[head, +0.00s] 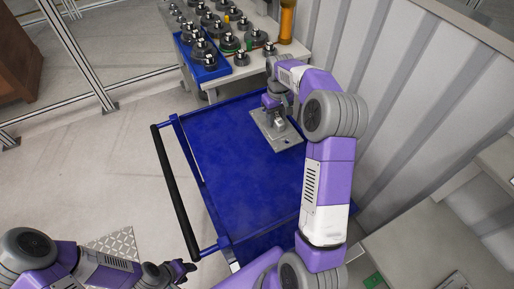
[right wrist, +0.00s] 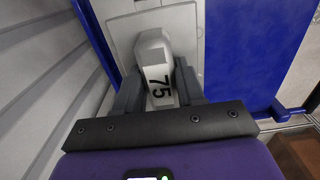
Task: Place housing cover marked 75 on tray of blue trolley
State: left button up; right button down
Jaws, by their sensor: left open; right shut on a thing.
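The grey housing cover marked 75 (right wrist: 157,72) is between the two fingers of my right gripper (right wrist: 160,88), which is shut on its raised part. In the head view the cover (head: 284,138) is a flat grey plate at the far end of the blue trolley's tray (head: 250,175), under my right gripper (head: 275,112). It looks flat over the tray; I cannot tell whether it touches. The trolley's blue surface also shows in the right wrist view (right wrist: 235,60). My left gripper (head: 178,270) is open and empty at the bottom left, outside the trolley.
A table (head: 240,72) with a blue tray (head: 210,70) of several dark round parts stands beyond the trolley. The trolley's black handle (head: 176,195) is on its left side. A corrugated wall (head: 400,110) runs along the right. The tray's middle is bare.

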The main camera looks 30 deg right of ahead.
notch_tip(320, 180, down, 10)
jog(key=shift+d+r+b, duration=0.1)
jog(key=shift+r+b, duration=0.1)
jog(key=shift+b, duration=0.7)
jog(key=shift+f, duration=0.1)
jog(key=c, duration=0.7)
grip_release()
jog(key=shift+f, duration=0.1)
jog(key=shift+r, duration=0.3)
notch_tip(320, 180, up, 12)
jog(key=shift+f+p, duration=0.1)
jog(key=shift+p, duration=1)
